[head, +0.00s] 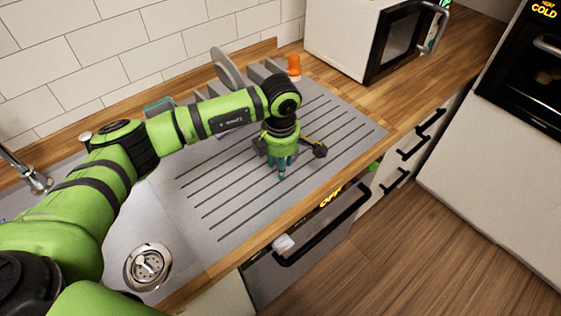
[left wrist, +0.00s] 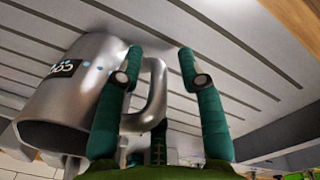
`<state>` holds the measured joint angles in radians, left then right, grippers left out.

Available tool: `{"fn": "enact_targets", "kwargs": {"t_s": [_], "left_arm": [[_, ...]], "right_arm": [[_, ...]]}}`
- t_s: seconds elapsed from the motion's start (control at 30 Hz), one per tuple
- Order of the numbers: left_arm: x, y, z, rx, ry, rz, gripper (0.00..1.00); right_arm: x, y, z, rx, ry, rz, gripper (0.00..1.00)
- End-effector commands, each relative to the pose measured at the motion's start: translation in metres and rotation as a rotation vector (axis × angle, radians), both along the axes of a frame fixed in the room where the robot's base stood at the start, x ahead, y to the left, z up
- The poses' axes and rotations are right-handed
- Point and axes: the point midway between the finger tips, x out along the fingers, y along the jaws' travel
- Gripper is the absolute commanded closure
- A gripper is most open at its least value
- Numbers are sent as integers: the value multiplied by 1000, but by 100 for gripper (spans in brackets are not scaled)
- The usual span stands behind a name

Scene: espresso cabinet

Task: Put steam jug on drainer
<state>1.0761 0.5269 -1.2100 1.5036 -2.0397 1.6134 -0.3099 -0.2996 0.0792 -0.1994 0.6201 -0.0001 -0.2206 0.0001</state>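The steam jug (left wrist: 75,90) is a silver metal jug with a dark label. In the left wrist view it stands at the left on the grooved grey drainer (left wrist: 235,85), its open mouth toward the camera. Its handle (left wrist: 157,95) lies between the two green fingers of my left gripper (left wrist: 159,62). The fingers are spread, with a visible gap between the handle and the right finger. In the head view my left gripper (head: 282,172) points down over the drainer (head: 215,195), and I cannot make out the jug there. My right gripper is not in view.
A dish rack with a plate (head: 228,72) stands at the drainer's back edge, near an orange item (head: 294,66). A microwave (head: 352,38) stands at the back right. The sink drain (head: 148,267) is at front left. Much of the drainer's front is clear.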

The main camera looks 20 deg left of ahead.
Motion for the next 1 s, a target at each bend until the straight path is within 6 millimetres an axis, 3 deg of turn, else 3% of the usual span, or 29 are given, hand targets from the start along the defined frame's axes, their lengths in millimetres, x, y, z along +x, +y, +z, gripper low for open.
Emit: {"fn": "enact_targets", "kwargs": {"t_s": [0.3, 0.37, 0.8, 1.0], "left_arm": [[0, 0, 6, -1, -1, 1, 62], [1, 0, 10, -2, -4, 1, 62], [-3, -1, 98, -1, -6, 0, 62], [-5, -1, 119, -1, -1, 0, 62]], "right_arm": [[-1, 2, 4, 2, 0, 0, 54], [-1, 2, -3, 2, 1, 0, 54], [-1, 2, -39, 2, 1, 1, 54], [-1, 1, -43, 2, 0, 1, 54]]}}
